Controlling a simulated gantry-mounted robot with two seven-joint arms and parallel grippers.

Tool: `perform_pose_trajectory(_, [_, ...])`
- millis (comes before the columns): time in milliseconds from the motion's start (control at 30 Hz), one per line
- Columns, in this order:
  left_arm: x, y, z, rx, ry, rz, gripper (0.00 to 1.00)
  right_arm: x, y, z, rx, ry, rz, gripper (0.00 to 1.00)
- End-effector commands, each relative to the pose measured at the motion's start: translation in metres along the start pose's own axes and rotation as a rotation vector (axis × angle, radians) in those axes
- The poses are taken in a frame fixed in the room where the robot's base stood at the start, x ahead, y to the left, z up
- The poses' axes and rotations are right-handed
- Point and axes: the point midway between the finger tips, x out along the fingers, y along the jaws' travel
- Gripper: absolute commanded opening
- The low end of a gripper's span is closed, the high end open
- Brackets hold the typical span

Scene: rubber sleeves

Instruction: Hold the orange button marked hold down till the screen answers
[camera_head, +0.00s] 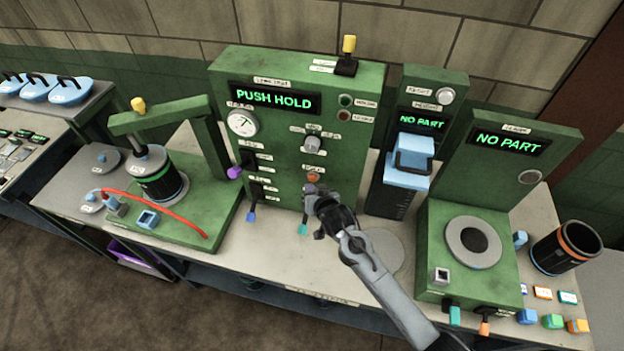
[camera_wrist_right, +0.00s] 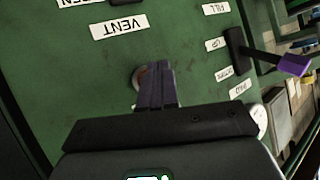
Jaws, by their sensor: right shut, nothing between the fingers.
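The orange button (camera_head: 313,177) is a small round button low on the front of the tall green panel (camera_head: 350,120). In the right wrist view the button (camera_wrist_right: 139,78) shows as a grey rim with a reddish face, partly hidden behind my fingers. My right gripper (camera_head: 312,190) is shut and empty, its fingertips right in front of the button. In the right wrist view its dark fingers (camera_wrist_right: 157,75) overlap the button; I cannot tell whether they touch it. The panel's screen (camera_head: 275,99) reads PUSH HOLD in green. My left gripper is not in view.
A grey knob (camera_head: 312,144) sits above the button. A purple-tipped lever (camera_head: 236,172), a blue-tipped lever (camera_head: 251,216) and a teal-tipped lever (camera_head: 303,229) stick out nearby. A blue-handled unit (camera_head: 408,165) stands to the right, its screen reading NO PART.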

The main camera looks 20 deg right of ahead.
Motion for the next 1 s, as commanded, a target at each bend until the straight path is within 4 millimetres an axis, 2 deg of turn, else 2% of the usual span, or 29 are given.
perform_pose_trajectory(1000, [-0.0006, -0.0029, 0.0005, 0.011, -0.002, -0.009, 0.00, 0.0059, 0.0041, -0.0043, 0.000, 0.000, 0.000, 0.00])
